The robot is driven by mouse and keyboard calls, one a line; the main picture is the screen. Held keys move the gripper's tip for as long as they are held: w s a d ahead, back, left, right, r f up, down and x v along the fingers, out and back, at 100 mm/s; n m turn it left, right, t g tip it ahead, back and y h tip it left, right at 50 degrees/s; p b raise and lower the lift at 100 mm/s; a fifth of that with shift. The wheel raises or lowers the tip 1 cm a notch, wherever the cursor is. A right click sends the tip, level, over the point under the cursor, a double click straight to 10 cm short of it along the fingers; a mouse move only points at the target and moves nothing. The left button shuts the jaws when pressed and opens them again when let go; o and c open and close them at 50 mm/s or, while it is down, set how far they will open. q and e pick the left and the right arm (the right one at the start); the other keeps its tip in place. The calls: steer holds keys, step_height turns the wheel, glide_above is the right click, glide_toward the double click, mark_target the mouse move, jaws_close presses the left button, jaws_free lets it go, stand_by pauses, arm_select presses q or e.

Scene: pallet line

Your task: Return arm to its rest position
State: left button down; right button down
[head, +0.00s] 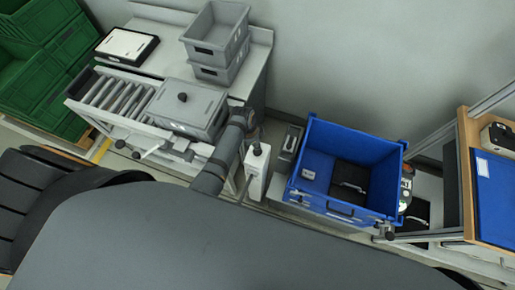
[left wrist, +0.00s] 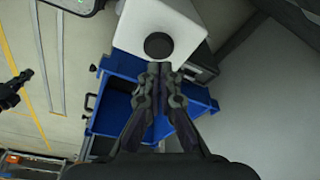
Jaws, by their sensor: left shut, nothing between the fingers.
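My left arm rises in the middle of the head view, a dark grey tube between the roller table and the blue crate. My left gripper (left wrist: 160,72) shows clearly in the left wrist view. Its fingers are shut together with nothing between them. Just beyond the fingertips in that view is a white block with a round black knob (left wrist: 158,46); I cannot tell whether they touch. The white block (head: 255,178) also stands left of the blue crate in the head view.
A blue crate (head: 325,208) holding dark items stands right of the arm. A grey lidded box (head: 187,108) sits on the roller table. Grey bins (head: 217,45) are stacked behind it. Green crates (head: 30,75) stand at far left, a wooden-edged bench (head: 468,190) at far right.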

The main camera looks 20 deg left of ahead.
arm_select(q)
steer(key=shift+d+v, duration=0.1)
steer(key=shift+v, duration=0.55)
steer(key=shift+d+v, duration=0.15)
steer(key=shift+v, duration=0.5)
steer(key=shift+w, duration=0.1)
